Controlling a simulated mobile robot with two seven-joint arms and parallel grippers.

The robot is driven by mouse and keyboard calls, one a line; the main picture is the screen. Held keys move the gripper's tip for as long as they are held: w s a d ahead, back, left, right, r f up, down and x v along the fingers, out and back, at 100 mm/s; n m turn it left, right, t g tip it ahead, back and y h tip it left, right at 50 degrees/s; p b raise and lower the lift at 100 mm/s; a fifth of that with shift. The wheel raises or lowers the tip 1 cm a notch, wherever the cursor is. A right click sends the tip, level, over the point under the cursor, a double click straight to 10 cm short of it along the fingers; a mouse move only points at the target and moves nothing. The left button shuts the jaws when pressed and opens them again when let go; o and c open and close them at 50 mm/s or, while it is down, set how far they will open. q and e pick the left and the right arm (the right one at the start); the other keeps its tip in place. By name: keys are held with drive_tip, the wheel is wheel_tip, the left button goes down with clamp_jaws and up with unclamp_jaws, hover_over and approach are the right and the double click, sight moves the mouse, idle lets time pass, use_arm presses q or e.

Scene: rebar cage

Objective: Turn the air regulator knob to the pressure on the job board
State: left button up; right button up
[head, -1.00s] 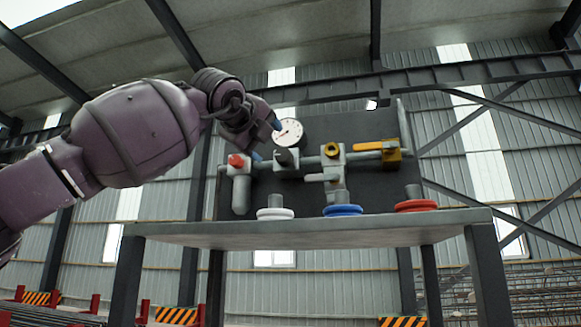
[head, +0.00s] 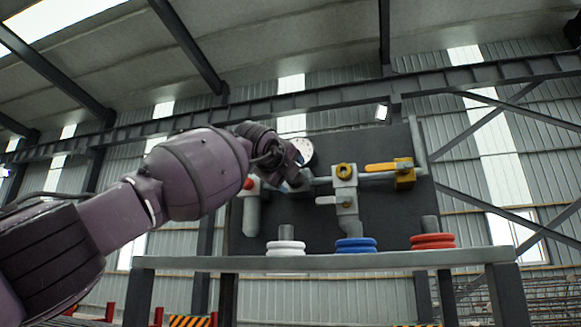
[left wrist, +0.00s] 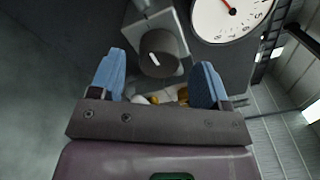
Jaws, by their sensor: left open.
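In the left wrist view, the regulator knob (left wrist: 157,58) is a dark round cap with a white mark, on a grey block. My left gripper (left wrist: 162,66) is open, with one blue finger on each side of the knob in the picture; I see no contact. The round white gauge (left wrist: 230,14) with a red needle is at the top right, cut off by the frame edge. In the head view, my left gripper (head: 291,167) is at the panel's pipework. It hides much of the regulator and part of the gauge (head: 303,148). The job board is not recognisable in view.
A red knob (head: 249,183) is left of the regulator. White (head: 285,248), blue (head: 356,245) and red (head: 432,241) rings sit around pegs on the bench (head: 330,262).

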use_arm(q)
drive_tip(key=shift+p+x, duration=0.45)
drive_tip(key=shift+x, duration=0.5)
use_arm(e)
drive_tip(key=shift+w+r, duration=0.3)
drive_tip(key=shift+r, duration=0.3)
drive_tip(key=shift+w+r, duration=0.25)
drive_tip(key=shift+r, duration=0.35)
drive_tip(key=shift+f, duration=0.1)
use_arm(q)
drive_tip(key=shift+a, duration=0.1)
drive_tip(key=shift+c, duration=1.1)
drive_tip(key=c, duration=0.5)
drive_tip(key=shift+c, duration=1)
use_arm(e)
drive_tip(key=shift+s+d+f, duration=0.15)
drive_tip(key=shift+s+f, duration=0.2)
drive_tip(key=shift+s, duration=0.2)
